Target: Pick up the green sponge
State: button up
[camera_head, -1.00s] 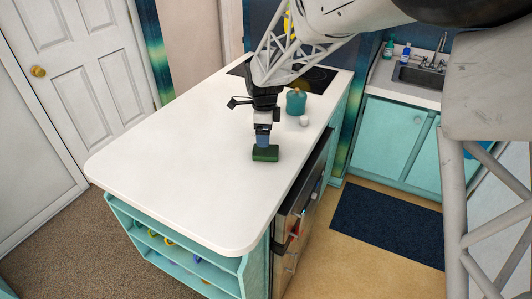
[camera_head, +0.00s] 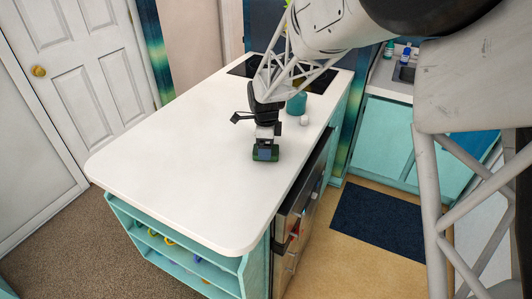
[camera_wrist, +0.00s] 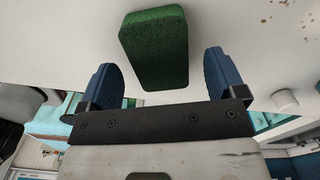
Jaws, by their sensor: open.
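The green sponge (camera_head: 275,156) lies on the white island counter (camera_head: 180,140), near its right edge. In the wrist view the sponge (camera_wrist: 155,45) is a dark green block between and a little beyond my two blue fingertips. My gripper (camera_head: 265,152) is right at the sponge in the head view, its fingers covering the sponge's middle. In the wrist view my gripper (camera_wrist: 159,62) is open, with a gap between the sponge and each finger. I cannot tell how far down beside the sponge the fingertips reach.
A teal canister (camera_head: 296,104) and a small white object (camera_head: 304,120) stand behind and right of my gripper. A dark cooktop (camera_head: 320,82) is at the counter's far end. The counter's left and front are clear.

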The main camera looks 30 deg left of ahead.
jog(key=shift+f, duration=1.15)
jog(key=c, duration=1.1)
jog(key=shift+o, duration=0.2)
jog(key=shift+r, duration=0.1)
jog(key=shift+r, duration=0.75)
notch_tip(320, 180, up, 2)
jog(key=shift+r, duration=0.1)
jog(key=s+d, duration=0.3)
jog(key=s, duration=0.1)
jog(key=s+d, duration=0.4)
jog(key=s+d+r, duration=0.1)
jog(key=s+d, duration=0.2)
jog(key=s, duration=0.1)
jog(key=shift+d, duration=0.25)
